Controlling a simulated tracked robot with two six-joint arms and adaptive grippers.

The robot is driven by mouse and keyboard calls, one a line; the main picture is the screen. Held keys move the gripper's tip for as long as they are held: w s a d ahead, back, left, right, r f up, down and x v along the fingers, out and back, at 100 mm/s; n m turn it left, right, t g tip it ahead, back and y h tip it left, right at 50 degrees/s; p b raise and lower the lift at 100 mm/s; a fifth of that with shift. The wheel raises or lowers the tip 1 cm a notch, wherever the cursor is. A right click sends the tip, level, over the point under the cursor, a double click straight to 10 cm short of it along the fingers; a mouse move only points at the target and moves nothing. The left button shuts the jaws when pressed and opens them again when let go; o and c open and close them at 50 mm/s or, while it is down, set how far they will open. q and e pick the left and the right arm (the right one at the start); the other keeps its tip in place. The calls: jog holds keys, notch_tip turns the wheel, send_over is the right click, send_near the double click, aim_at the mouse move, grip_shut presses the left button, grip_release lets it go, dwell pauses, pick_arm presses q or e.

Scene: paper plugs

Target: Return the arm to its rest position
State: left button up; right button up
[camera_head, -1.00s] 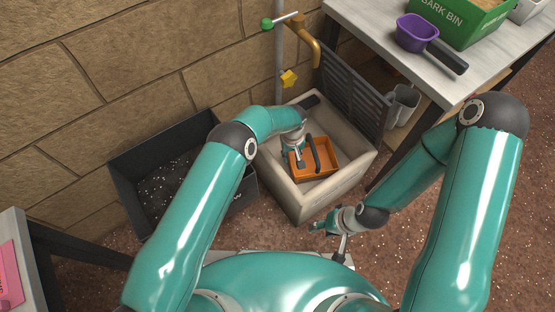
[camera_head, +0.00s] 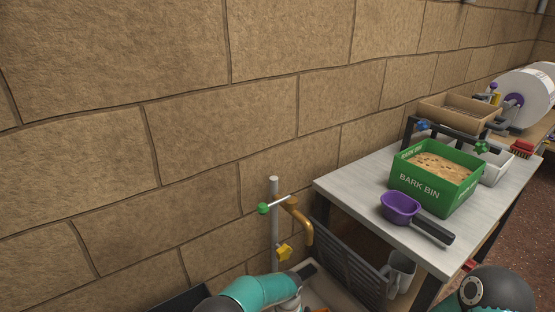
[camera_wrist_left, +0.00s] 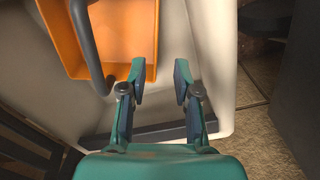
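My left arm (camera_head: 262,289) shows at the bottom edge of the head view, reaching over the pale basin. An orange tray (camera_wrist_left: 125,35) with a dark handle (camera_wrist_left: 88,48) lies in the pale basin (camera_wrist_left: 205,50), left of the fingers. The left finger is close to the tray's edge; whether they touch I cannot tell. My right gripper is out of view.
A worktable (camera_head: 345,190) on the right holds a green bark bin (camera_head: 432,180) and a purple scoop (camera_head: 400,207). A pipe (camera_head: 274,235) with a green-ended handle and a yellow tap (camera_head: 284,252) stands by the stone wall. A slatted dark panel (camera_head: 345,265) stands beside the basin.

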pick_arm(q)
jog(key=w+a+r+n+p, duration=0.1)
jog(key=w+a+r+p, duration=0.1)
jog(key=a+r+p, duration=0.55)
jog(key=s+a+r+n+g+h+p, duration=0.1)
jog(key=s+a+r+p, duration=0.2)
jog(key=r+p, duration=0.25)
jog(key=s+a+r+n+g+p, duration=0.1)
jog(key=s+a+r+p, duration=0.25)
jog(key=r, duration=0.25)
jog(key=s+r+m+t+h+p, duration=0.1)
jog(key=s+r+m+p, duration=0.1)
jog(key=s+r+p, duration=0.4)
jog(key=s+a+r+m+t+h+p, duration=0.1)
jog(key=s+r+p, duration=0.5)
jog(key=s, duration=1)
notch_tip(320, 180, up, 2)
jog(key=shift+s+r+m+t+h, duration=0.15)
jog(key=shift+m+t+h, duration=0.15)
jog(key=shift+m+h, duration=0.1)
